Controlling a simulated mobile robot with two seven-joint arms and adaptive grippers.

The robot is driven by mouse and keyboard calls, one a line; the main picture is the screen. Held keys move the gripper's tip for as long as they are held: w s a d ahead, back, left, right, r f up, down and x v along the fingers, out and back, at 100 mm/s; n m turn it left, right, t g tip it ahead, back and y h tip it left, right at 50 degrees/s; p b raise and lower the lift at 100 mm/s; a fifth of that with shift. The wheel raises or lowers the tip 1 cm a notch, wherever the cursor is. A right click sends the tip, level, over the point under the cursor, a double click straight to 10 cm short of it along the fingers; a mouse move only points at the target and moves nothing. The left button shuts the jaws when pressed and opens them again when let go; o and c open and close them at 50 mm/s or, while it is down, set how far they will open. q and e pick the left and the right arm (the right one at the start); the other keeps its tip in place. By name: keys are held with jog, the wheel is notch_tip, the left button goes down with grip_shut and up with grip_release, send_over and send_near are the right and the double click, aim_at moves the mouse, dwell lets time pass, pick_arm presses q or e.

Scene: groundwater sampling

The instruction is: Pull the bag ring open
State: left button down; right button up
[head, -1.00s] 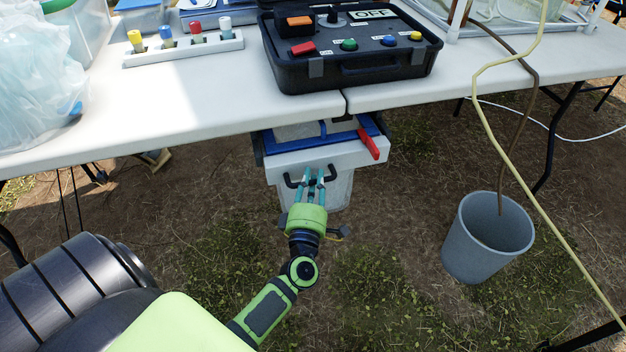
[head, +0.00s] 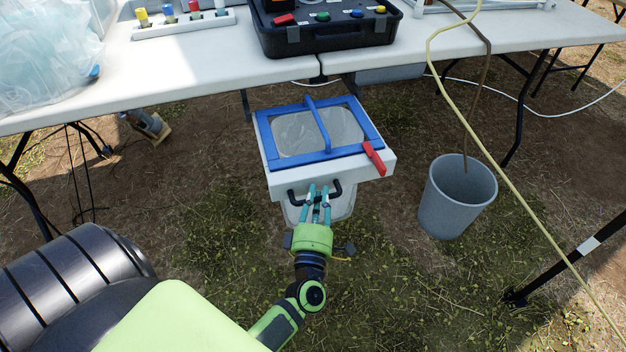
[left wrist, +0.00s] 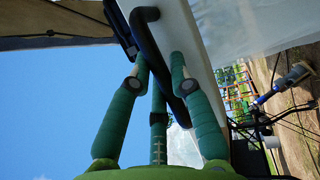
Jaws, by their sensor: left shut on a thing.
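The bag ring is a white rectangular frame (head: 295,183) extending out from under the table. A blue square lid frame (head: 266,137) with a clear pane lies flat on it, crossed by a blue bar (head: 318,125). A red lever (head: 374,158) sits at its front right. A translucent bag or bin (head: 343,207) hangs below. My left gripper (head: 318,190) is shut on the black handle (head: 292,197) on the frame's front. The left wrist view shows the handle (left wrist: 152,40) between its teal fingers (left wrist: 158,80). My right gripper is not in view.
A white table (head: 200,70) stands behind, carrying a black control case (head: 330,38) and a rack of coloured-capped bottles (head: 185,25). A grey bucket (head: 440,205) with hoses stands on the ground to the right. The grass (head: 390,290) in front is open.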

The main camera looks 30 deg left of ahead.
pick_arm(q)
jog(key=s+d, duration=0.4)
jog(key=shift+d, duration=0.35)
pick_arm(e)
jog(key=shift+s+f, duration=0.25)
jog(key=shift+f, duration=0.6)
pick_arm(q)
jog(key=c, duration=1.1)
grip_release()
jog(key=shift+s, duration=0.1)
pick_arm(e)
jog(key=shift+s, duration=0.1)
pick_arm(q)
jog(key=v, duration=1.2)
